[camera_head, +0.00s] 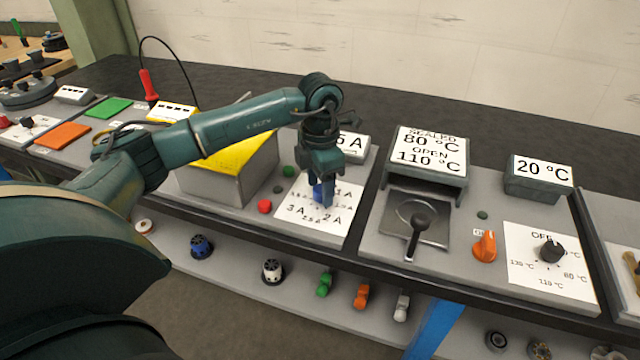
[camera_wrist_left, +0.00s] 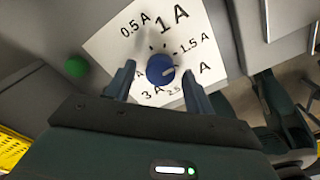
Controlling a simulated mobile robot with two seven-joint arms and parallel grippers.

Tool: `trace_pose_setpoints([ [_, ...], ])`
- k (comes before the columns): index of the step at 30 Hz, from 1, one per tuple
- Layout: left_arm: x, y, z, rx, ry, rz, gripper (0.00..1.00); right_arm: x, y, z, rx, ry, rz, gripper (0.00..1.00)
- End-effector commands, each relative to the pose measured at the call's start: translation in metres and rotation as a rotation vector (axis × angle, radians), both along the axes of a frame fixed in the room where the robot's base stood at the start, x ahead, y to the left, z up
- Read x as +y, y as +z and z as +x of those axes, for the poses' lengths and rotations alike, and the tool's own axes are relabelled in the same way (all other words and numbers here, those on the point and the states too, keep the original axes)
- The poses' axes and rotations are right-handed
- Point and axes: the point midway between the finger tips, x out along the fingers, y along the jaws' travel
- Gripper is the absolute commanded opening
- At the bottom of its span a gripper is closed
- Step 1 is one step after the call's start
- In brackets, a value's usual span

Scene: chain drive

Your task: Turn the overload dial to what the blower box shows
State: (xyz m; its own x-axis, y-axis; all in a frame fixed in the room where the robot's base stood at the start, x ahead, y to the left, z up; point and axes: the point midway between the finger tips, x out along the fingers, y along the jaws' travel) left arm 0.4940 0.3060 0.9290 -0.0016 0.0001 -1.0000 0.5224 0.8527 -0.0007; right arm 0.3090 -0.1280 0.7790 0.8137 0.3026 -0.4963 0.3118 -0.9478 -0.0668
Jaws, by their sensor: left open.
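The overload dial is a blue knob (camera_wrist_left: 160,69) on a white plate (camera_wrist_left: 100,45) marked in amps, from 0.5 A to 3 A. A light mark on the knob points to the right in the left wrist view, roughly between 1.5 A and the label below it. My left gripper (camera_wrist_left: 158,74) is open, its fingers on either side of the knob; I cannot tell whether they touch it. In the head view the blue knob (camera_head: 318,192) is partly hidden by my left gripper (camera_head: 322,190). The box display (camera_head: 354,146) behind it reads "5 A", its left part hidden. My right gripper is not in view.
A yellow-topped box (camera_head: 240,150) stands left of the dial plate, with a red button (camera_head: 264,206) and a green button (camera_head: 289,171) nearby. To the right are a lever panel (camera_head: 440,232), an orange knob (camera_head: 485,246) and a temperature dial (camera_head: 551,250).

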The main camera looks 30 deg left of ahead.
Motion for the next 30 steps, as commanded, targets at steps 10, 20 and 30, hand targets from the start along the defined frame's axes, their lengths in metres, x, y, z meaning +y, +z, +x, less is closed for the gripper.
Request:
trace_pose_setpoints([
  [10, 0.000, 0.067, 0.001, -0.008, 0.000, -0.001, 0.53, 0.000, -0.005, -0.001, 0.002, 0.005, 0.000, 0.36],
  [20, 0.000, 0.121, 0.001, -0.004, 0.000, -0.001, 0.53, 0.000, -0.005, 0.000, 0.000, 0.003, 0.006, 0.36],
  [30, 0.000, 0.129, 0.000, -0.002, 0.000, 0.000, 0.53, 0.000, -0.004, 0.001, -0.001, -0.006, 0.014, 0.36],
])
